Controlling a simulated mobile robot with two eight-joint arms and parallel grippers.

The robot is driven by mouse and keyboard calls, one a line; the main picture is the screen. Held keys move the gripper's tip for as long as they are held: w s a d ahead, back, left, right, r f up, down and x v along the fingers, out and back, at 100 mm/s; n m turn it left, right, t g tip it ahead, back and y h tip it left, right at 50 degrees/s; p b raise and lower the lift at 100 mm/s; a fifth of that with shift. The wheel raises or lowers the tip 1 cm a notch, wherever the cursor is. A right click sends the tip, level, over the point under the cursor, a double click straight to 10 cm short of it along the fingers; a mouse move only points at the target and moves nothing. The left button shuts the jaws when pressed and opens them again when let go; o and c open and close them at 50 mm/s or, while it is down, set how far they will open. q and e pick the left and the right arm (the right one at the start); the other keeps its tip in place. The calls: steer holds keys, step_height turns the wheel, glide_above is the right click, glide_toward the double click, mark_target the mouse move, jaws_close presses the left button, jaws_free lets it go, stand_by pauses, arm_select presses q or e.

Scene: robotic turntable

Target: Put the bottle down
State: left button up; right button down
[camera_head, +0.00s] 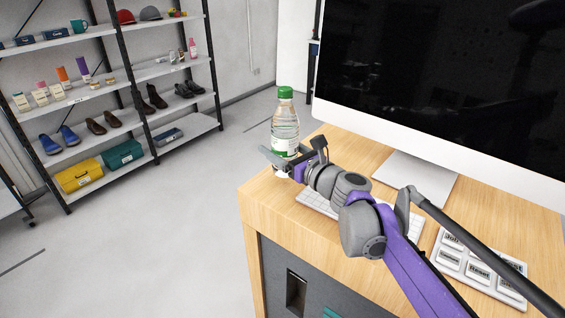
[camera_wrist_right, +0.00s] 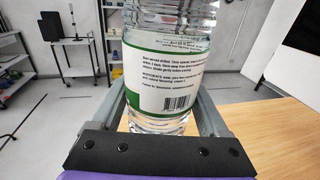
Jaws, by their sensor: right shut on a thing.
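A clear bottle (camera_head: 284,128) with a green cap and a white and green label stands upright in my right gripper (camera_head: 278,160) in the head view. The gripper is shut around its lower part. In the right wrist view the bottle (camera_wrist_right: 165,70) fills the middle, between the two grey fingers of my right gripper (camera_wrist_right: 160,108). The bottle is at the left back edge of the wooden desk (camera_head: 262,205). I cannot tell whether its base touches the desktop. My left gripper is not in view.
A large monitor (camera_head: 440,80) stands on the desk to the right. A white keyboard (camera_head: 318,203) lies under my right arm, and a tray of labelled buttons (camera_head: 478,268) is at the right. Bare wood shows at the desk's left front corner. Shelves (camera_head: 130,130) stand far left.

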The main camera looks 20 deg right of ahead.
steer(key=shift+f, duration=1.9)
steer(key=shift+f, duration=0.1)
jaws_free()
